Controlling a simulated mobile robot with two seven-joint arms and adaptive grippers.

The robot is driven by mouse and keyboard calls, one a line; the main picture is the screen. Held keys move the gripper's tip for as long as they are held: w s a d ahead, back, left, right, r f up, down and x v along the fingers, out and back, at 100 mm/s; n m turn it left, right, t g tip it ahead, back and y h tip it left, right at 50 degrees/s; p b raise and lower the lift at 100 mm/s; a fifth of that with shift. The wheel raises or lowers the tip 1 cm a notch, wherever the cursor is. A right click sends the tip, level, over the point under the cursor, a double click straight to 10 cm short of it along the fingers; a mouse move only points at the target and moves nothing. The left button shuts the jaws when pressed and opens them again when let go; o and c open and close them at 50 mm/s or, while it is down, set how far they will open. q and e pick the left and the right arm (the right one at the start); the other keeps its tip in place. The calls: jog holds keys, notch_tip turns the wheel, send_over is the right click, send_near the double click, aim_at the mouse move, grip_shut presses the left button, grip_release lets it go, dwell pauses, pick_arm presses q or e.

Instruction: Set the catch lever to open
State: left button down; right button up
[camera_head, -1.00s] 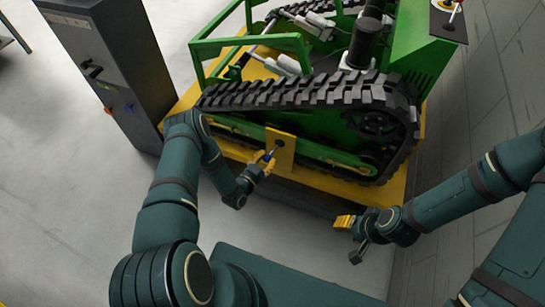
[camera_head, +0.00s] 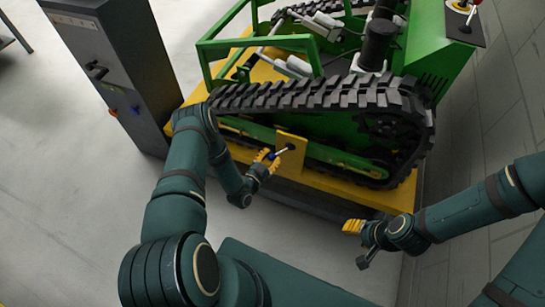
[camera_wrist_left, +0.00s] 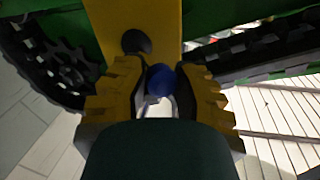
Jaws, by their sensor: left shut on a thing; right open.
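The catch lever (camera_head: 282,151) has a pale shaft and a blue knob. It sits on a dark pivot on a yellow plate (camera_head: 290,163) at the carrier's side, and points left and slightly down from the pivot. My left gripper (camera_head: 268,158) is shut on the lever at its knob. In the left wrist view the blue knob (camera_wrist_left: 160,80) lies between the yellow fingers, with the dark pivot (camera_wrist_left: 136,42) just beyond; the shaft is mostly hidden there. My right gripper (camera_head: 353,227) is open and empty, apart from the carrier's front side.
The green tracked carrier (camera_head: 440,60) stands on a yellow base (camera_head: 398,199), its black track (camera_head: 320,94) above the lever. A grey cabinet (camera_head: 115,65) stands at the left. The floor in front is clear, and a wall is at the right.

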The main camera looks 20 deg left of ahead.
pick_arm(q)
jog(key=shift+w+a+r, duration=0.25)
jog(key=shift+a, duration=0.05)
jog(key=c, duration=0.7)
grip_release()
jog(key=shift+c, duration=0.2)
jog(key=shift+s+d+f, duration=0.1)
jog(key=shift+s, duration=0.2)
jog(key=s+a, duration=0.1)
jog(key=s, duration=1)
jog(key=shift+s+a, duration=0.25)
jog(key=shift+a, duration=0.15)
jog(key=shift+w, duration=0.1)
